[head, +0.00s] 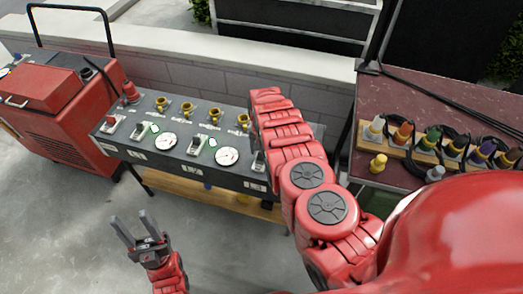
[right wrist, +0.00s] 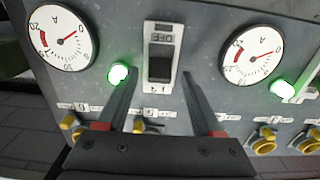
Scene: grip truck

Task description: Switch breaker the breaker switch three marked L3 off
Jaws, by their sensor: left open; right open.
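A grey breaker panel (head: 182,150) carries a row of switches, dials and green lamps. In the right wrist view a black rocker switch (right wrist: 160,68) in a pale frame sits between two dials, with an upside-down OFF label; its other marking is too small to read. Its rocker position is unclear. My right gripper (right wrist: 158,82) is open, its fingers reaching toward either side of this switch; contact cannot be told. In the head view my right arm hides the right gripper and the panel's right part. My left gripper (head: 135,228) is open and empty, over the floor in front of the panel.
Dials stand left (right wrist: 63,38) and right (right wrist: 252,53) of the switch. A lit green lamp (right wrist: 118,73) is close to the left finger. Yellow sockets (head: 186,108) line the panel's back. A red generator (head: 60,115) stands left; a dark red table (head: 430,95) with plugs stands right.

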